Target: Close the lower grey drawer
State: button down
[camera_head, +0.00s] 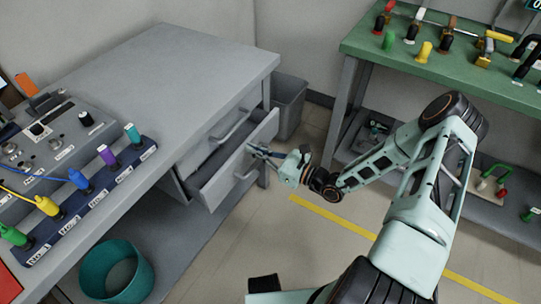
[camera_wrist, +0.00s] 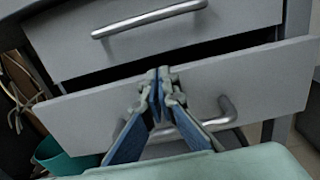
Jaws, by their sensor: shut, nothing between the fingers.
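The lower grey drawer (camera_head: 232,165) stands pulled out from the grey desk, with its dark inside showing from above. Its front also shows in the wrist view (camera_wrist: 75,117), with a dark gap above it. A bar handle (camera_wrist: 228,112) sits on the front, partly behind my finger. My gripper (camera_head: 250,149) is shut and empty, its fingertips at the upper part of the drawer front. In the wrist view the fingertips (camera_wrist: 160,76) overlap the front near its top edge; I cannot tell whether they touch. The upper drawer (camera_wrist: 160,35) with its handle (camera_wrist: 150,18) looks shut.
A grey bin (camera_head: 290,105) stands beside the desk. A teal bin (camera_head: 115,270) stands under the left bench. A green workbench (camera_head: 450,70) with tools is at the right. The floor in front of the drawer has a yellow line (camera_head: 335,218).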

jog(key=shift+x, duration=1.5)
